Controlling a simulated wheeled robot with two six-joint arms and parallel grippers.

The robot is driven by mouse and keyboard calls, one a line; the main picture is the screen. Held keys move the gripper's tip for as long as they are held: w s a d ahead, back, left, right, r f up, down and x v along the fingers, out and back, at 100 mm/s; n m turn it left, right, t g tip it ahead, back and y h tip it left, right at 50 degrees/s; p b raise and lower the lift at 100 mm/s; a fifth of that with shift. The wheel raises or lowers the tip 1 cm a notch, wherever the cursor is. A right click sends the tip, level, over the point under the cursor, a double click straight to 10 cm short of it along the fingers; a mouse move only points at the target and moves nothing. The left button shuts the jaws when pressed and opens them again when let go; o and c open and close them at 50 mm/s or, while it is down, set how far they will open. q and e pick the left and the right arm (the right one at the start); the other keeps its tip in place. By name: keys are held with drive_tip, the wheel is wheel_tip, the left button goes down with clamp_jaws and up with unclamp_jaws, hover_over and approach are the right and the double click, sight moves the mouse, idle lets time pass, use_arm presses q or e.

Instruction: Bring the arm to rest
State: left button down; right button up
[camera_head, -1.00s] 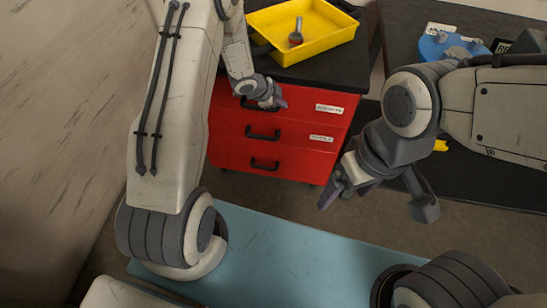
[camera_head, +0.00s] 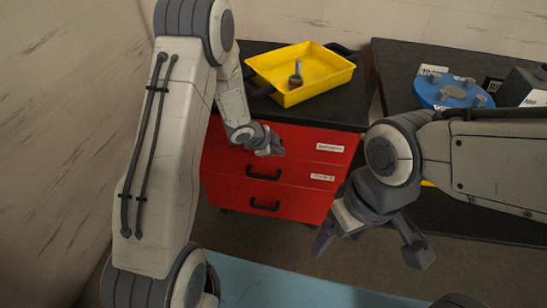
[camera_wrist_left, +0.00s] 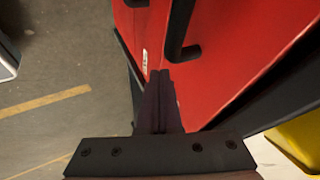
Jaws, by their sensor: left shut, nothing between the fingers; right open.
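My left arm comes in from the left, and its gripper (camera_head: 270,146) is beside the front of the red drawer cabinet (camera_head: 228,160), near the top drawer. In the left wrist view the left fingers (camera_wrist_left: 158,105) are together with nothing between them. A dark drawer handle (camera_wrist_left: 181,30) shows just beyond the fingertips; I cannot tell whether they touch it. My right gripper (camera_head: 370,248) is open and empty, with its fingers wide apart, in front of and to the right of the cabinet.
A dark workbench (camera_head: 398,80) at the right carries a blue round fixture (camera_head: 452,91) and a grey box (camera_head: 524,84). A light-blue surface (camera_head: 270,283) lies at the bottom.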

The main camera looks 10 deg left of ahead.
use_arm(q)
drive_tip(key=s+d+r+n+y+p, duration=0.25)
drive_tip(key=s+r, duration=0.35)
drive_tip(key=r, duration=0.4)
drive_tip(key=s+d+r+n+y+p, duration=0.1)
drive_tip(key=s+r+n+p, duration=0.3)
drive_tip(key=r, duration=0.6)
drive_tip(key=s+d+r+g, duration=0.1)
drive_tip(key=s+r+g, duration=0.1)
drive_tip(key=s, duration=0.5)
drive_tip(key=s+d+r+n+g, duration=0.1)
drive_tip(key=s+d+r+g, duration=0.1)
drive_tip(key=s, duration=0.6)
drive_tip(key=s+d+r+n+g, duration=0.1)
drive_tip(key=s+d+r, duration=0.1)
drive_tip(key=s, duration=0.6)
drive_tip(key=shift+r+g, duration=0.35)
drive_tip(key=shift+g, duration=0.05)
drive_tip(key=shift+s, duration=0.1)
